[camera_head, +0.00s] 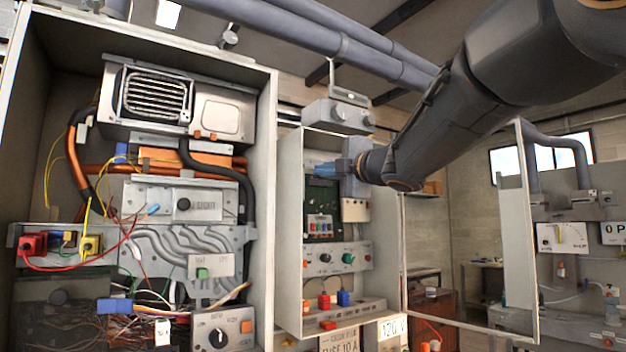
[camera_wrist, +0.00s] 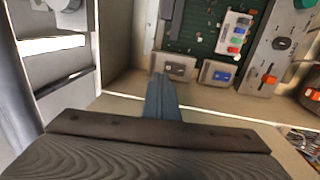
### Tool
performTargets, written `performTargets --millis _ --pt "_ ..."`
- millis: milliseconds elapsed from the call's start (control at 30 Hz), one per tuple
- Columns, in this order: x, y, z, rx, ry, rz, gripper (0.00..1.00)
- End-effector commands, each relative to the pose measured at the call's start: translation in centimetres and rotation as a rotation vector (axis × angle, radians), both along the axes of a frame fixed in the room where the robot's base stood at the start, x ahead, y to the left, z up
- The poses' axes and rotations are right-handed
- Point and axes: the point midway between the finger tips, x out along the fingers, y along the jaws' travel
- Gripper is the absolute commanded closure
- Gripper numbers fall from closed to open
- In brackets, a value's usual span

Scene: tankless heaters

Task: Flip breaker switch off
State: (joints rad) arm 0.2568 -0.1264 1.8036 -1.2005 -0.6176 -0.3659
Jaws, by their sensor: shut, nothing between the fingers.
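The open electrical cabinet (camera_head: 290,200) stands mid-picture in the head view. My gripper (camera_head: 322,170) is shut and empty in its upper part, fingers pointing left. In the wrist view the closed blue-grey fingers (camera_wrist: 160,82) end at the near edge of a small grey switch module (camera_wrist: 177,66); I cannot tell if they touch it. A second module with a blue-framed face (camera_wrist: 218,73) sits to its right. One such module also shows below my gripper in the head view (camera_head: 355,210). Which one is the breaker switch, and its position, I cannot tell.
A green circuit board with a coloured button block (camera_wrist: 235,35) lies beside the modules. A control panel with knobs (camera_head: 338,257) is below it. The cabinet door (camera_head: 517,230) hangs open to the right. A larger open cabinet with wires (camera_head: 265,200) stands left.

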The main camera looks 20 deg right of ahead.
Motion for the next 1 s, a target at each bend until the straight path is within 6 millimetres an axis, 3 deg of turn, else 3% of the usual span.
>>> performTargets --millis 100,300,1000 --pt "-2.2 -0.6 0.3 -0.002 -0.005 0.0 1.0" --pt "-4.3 -1.4 0.6 -0.001 -0.003 0.001 1.0" --pt "-4.7 -1.6 0.5 0.007 0.003 -0.002 1.0"
